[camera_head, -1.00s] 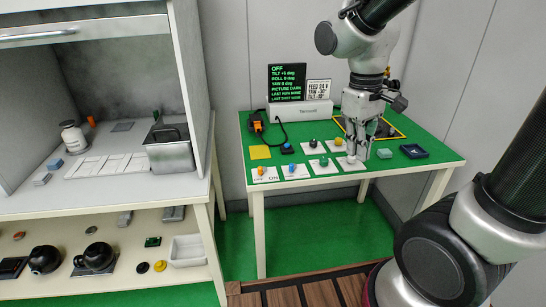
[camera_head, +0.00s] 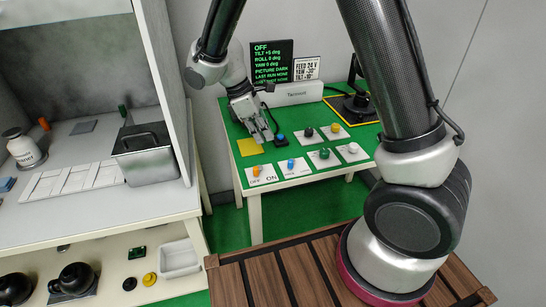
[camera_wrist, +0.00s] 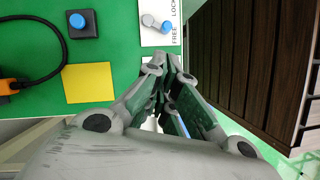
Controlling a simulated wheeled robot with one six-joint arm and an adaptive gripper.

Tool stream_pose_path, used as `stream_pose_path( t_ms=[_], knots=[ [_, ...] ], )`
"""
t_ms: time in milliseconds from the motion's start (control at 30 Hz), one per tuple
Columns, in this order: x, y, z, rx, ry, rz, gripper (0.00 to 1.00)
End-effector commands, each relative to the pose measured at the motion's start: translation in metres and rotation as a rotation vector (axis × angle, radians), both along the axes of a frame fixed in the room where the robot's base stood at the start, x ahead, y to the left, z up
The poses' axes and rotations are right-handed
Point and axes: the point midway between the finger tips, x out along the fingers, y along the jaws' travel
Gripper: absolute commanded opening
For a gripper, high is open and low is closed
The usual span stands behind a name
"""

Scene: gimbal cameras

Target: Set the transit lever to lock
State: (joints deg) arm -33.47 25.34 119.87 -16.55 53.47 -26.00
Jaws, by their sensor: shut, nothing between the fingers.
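The transit lever (camera_wrist: 157,24) shows in the wrist view on a white plate (camera_wrist: 158,40) marked FREE and LOCK. It has a grey pivot and a blue tip, and the tip points toward the FREE end. In the head view the blue-knobbed lever (camera_head: 291,164) stands on its plate near the table's front edge, and its label is too small to read. My gripper (camera_head: 265,139) is shut and empty, above the green table behind and left of the lever. In the wrist view my gripper (camera_wrist: 166,62) points toward the lever plate, with its fingertips just short of it.
An orange OFF/ON switch (camera_head: 257,171) is left of the lever; a green knob (camera_head: 324,153) is right of it. A black box with a blue button (camera_head: 280,137) and a yellow square (camera_head: 249,147) lie by my gripper. The Tecnovolt unit (camera_head: 297,94) stands behind.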

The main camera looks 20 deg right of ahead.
Motion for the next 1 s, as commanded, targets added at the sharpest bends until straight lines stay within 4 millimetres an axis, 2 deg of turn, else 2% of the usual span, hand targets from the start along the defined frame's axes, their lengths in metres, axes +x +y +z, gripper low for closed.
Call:
stream_pose_path(
  t_ms=[233,367,800,1000],
  knots=[
    [0.000,0.000,0.000,0.000,0.000,-0.002,0.00],
    [-0.001,-0.003,-0.007,-0.002,0.001,-0.004,0.00],
    [-0.011,-0.030,-0.076,-0.001,0.002,-0.004,0.00],
    [-0.012,-0.035,-0.091,0.000,0.000,-0.004,0.00]
  ],
)
